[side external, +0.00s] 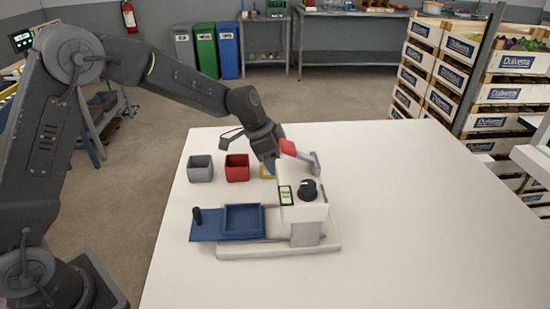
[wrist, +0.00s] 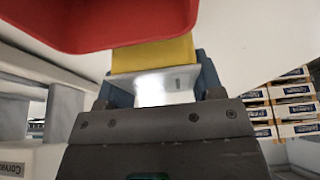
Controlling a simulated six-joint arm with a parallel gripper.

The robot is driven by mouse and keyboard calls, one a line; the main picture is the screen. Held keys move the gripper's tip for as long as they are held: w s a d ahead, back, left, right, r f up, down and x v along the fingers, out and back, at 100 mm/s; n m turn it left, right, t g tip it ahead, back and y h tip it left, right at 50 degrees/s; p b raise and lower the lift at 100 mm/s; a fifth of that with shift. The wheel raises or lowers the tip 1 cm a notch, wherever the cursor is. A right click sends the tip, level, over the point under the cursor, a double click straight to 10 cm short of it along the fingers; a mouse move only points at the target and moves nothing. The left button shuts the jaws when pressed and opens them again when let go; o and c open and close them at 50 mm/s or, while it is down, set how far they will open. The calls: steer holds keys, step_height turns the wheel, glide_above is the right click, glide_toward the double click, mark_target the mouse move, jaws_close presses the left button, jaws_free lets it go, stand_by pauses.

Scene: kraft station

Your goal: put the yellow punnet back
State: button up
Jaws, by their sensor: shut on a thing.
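The yellow punnet (side external: 266,172) is at the right end of a row of punnets, mostly hidden by my gripper and the sealing machine. My gripper (side external: 269,163) reaches down to it behind the machine. In the wrist view the yellow punnet (wrist: 155,55) lies between the two bluish fingers of my gripper (wrist: 160,88), which are shut on it. A pale plate shows below the yellow. I cannot tell whether the punnet touches the table.
The red punnet (side external: 237,168) and grey punnet (side external: 200,169) stand to the left. The white machine (side external: 303,210) has a blue tray slide (side external: 220,224) and a raised lever with a red grip (side external: 288,147) close beside my gripper. The table's right side is clear.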

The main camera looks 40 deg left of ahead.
steer(key=o, duration=1.1)
steer(key=shift+c, duration=0.2)
steer(key=shift+r, duration=0.1)
step_height(320, 180, up, 8)
stand_by(0.3)
steer(key=s+r+n, duration=0.2)
steer(key=s+r, duration=0.4)
steer(key=s, duration=0.3)
steer(key=s+a+n+t+y, duration=0.1)
steer(key=s+a+n, duration=0.1)
steer(key=s, duration=0.9)
steer(key=s+a+f+n+t+y, duration=0.1)
steer(key=s+n, duration=0.4)
steer(key=s, duration=0.6)
steer(key=shift+a+y, duration=0.4)
steer(key=shift+y, duration=0.2)
